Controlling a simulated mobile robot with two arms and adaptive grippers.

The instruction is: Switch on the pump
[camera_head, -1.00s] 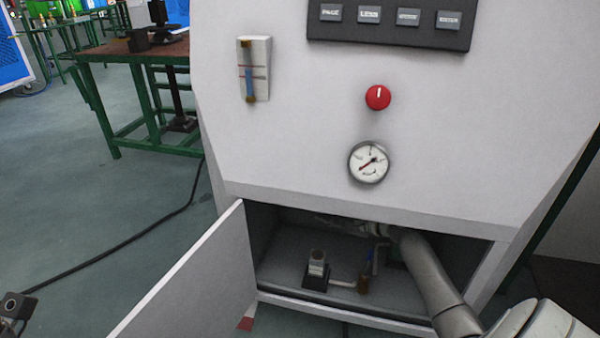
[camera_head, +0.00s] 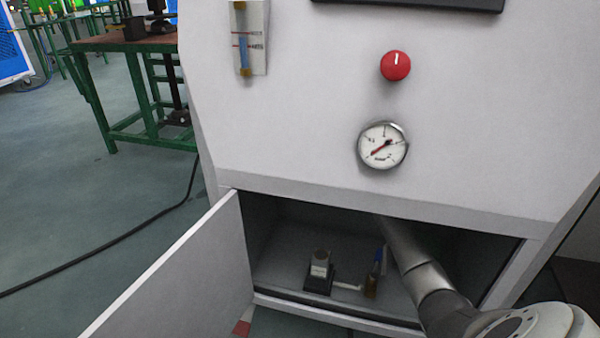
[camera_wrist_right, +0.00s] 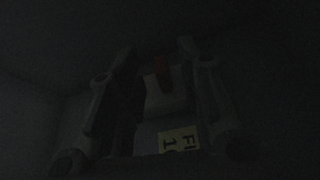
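The white cabinet (camera_head: 310,155) has its lower door (camera_head: 185,275) swung open to the left. My right arm reaches into the open compartment, and its gripper is hidden behind the upper edge in the head view. In the dark right wrist view my right gripper (camera_wrist_right: 157,60) is open, its two fingers spread apart. Between and beyond them is a small red part (camera_wrist_right: 161,72), perhaps a switch, on a pale block (camera_wrist_right: 166,100). Contact with it cannot be told. A pale yellow label (camera_wrist_right: 178,141) with dark letters shows below. My left gripper is not in view.
Inside the compartment stand a small device on a black base (camera_head: 319,277) and a brass fitting with a blue handle (camera_head: 374,275). A red knob (camera_head: 395,66) and a gauge (camera_head: 383,146) are on the front panel. A green table (camera_head: 120,85) stands at left.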

